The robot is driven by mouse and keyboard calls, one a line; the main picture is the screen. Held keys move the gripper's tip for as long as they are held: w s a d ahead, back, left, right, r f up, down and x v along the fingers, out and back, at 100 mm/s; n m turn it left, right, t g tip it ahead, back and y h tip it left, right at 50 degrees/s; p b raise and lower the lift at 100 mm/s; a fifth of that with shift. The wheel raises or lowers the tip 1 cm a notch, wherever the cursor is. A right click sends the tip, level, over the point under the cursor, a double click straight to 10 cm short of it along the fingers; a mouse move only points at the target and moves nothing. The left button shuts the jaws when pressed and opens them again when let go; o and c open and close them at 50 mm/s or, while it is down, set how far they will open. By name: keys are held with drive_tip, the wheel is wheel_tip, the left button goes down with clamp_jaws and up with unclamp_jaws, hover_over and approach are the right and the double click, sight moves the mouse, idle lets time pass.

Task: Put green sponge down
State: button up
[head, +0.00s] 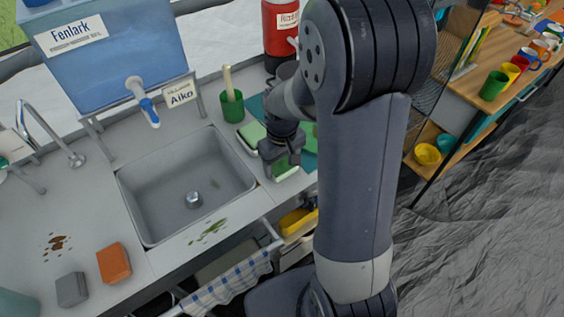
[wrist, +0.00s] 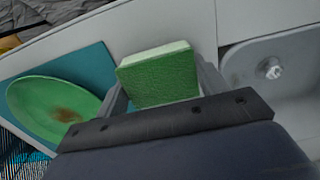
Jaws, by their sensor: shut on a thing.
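The green sponge (wrist: 160,76) is a green block with a paler far edge, between the two fingers of my gripper (wrist: 160,88) in the wrist view. My gripper is shut on it. In the head view my gripper (head: 283,160) is over the counter just right of the sink, and the green sponge (head: 284,170) shows partly between its fingers. I cannot tell whether the sponge touches the counter. A green plate (wrist: 50,105) with a brown stain lies on a teal mat (wrist: 92,62) beside the gripper; my arm hides much of this in the head view.
The sink (head: 185,185) is left of my gripper. An orange sponge (head: 114,263) and a grey sponge (head: 72,289) lie front left. Stains mark the counter.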

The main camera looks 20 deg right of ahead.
sight(282, 163)
drive_tip(key=shift+f, duration=0.1)
drive_tip(key=shift+f, duration=0.15)
drive_tip(key=o, duration=0.9)
drive_tip(key=shift+a, duration=0.1)
drive_tip(key=shift+w+r, duration=0.15)
drive_tip(key=shift+r, duration=0.35)
drive_tip(key=r, duration=1.1)
drive_tip(key=shift+s+r+p, duration=0.2)
drive_tip(key=shift+p, duration=0.1)
